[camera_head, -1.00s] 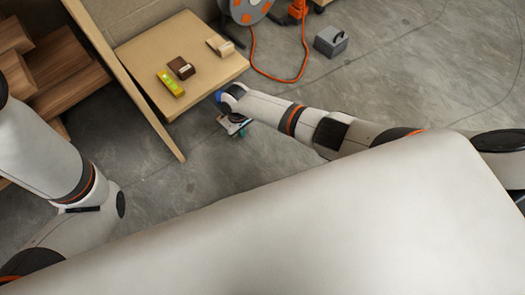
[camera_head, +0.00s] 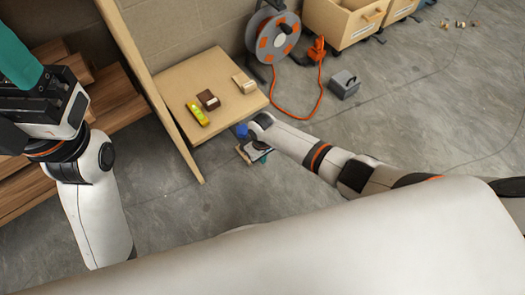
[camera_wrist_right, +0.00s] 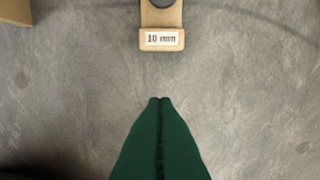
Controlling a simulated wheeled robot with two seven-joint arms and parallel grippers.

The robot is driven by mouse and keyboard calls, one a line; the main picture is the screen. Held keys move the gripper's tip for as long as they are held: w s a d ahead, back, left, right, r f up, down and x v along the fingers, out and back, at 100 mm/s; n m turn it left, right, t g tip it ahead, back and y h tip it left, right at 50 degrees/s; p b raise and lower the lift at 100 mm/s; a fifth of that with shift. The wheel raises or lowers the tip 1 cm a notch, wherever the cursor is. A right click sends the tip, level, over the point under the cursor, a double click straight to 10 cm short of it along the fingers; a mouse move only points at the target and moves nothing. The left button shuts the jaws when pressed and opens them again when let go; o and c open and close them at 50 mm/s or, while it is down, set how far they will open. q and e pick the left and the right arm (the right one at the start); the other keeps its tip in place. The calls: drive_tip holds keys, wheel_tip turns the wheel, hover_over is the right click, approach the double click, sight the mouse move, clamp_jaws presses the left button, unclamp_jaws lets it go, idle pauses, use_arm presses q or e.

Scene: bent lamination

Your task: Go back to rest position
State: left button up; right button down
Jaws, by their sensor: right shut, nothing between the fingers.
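My right gripper (camera_wrist_right: 160,102) is shut and empty in the wrist view, its two green fingers meeting along a middle line. In the head view it is mostly hidden under my right wrist; a bit of green (camera_head: 264,158) shows over the floor beside the low board. My left gripper (camera_head: 18,62) is raised at the upper left, with teal fingers cut off by the picture edge; their opening cannot be told. A tan piece labelled "10 mm" (camera_wrist_right: 161,39) lies ahead of the right fingertips in the wrist view, apart from them.
A low tan board (camera_head: 225,112) holds a yellow level (camera_head: 197,114), a dark brown block (camera_head: 208,99) and a light block (camera_head: 243,83). An upright panel (camera_head: 150,90) separates it from brown planks (camera_head: 120,108).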

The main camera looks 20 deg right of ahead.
drive_tip(key=shift+r, duration=0.4)
